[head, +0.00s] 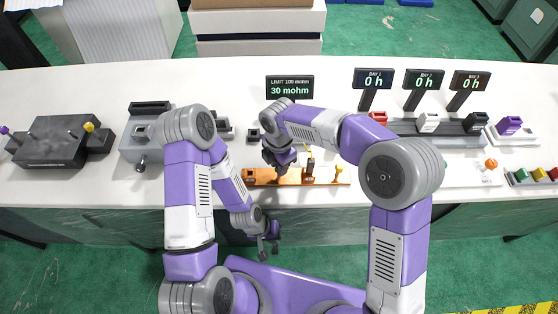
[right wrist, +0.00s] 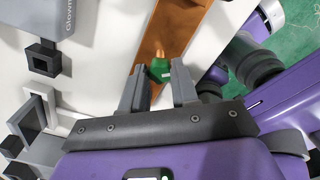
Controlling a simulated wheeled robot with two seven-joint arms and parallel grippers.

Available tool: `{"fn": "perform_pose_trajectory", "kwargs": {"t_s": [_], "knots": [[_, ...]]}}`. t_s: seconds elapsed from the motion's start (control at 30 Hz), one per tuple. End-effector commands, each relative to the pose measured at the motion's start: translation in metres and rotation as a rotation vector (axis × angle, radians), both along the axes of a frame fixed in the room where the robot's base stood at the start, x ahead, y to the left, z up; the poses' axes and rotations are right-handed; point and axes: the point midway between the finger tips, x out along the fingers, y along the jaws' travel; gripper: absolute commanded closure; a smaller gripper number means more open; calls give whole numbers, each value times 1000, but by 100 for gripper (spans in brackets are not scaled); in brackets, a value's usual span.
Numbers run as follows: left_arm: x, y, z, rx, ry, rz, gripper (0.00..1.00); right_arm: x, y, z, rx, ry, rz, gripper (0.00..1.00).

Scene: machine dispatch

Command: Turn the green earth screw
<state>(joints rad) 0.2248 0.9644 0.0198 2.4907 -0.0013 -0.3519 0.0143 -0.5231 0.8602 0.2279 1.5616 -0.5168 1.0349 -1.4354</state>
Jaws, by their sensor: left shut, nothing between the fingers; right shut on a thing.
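The green earth screw (right wrist: 160,70) sits on a copper-coloured bar (right wrist: 172,25) in the right wrist view, with a brass-coloured tip above the green part. My right gripper (right wrist: 158,76) has a finger on each side of the screw and is shut on it. In the head view my right gripper (head: 281,168) is over the left part of the copper bar (head: 325,179) and hides the screw. My left gripper (head: 268,251) is shut and empty, below the table's front edge.
A display (head: 290,88) behind the bar reads "LIMIT 100 mohm, 30 mohm". Upright posts (head: 310,165) stand on the bar. A grey device (head: 150,135) and a dark box (head: 57,142) stand to the left. Three bay displays (head: 423,80) read 0 h.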

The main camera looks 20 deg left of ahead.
Motion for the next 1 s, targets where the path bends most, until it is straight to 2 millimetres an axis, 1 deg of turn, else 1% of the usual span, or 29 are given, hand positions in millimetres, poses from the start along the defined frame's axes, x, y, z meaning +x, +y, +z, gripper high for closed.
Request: {"fn": "perform_pose_trajectory", "kwargs": {"t_s": [0.03,0.4,1.0], "knots": [[0,0,4,0,0,0,100,0,0,2,0,0,-46,100],[0,0,15,0,0,0,100,0,0,1,-1,-1,-397,100],[0,0,23,0,0,0,100,0,0,1,-1,-2,-967,100]]}}
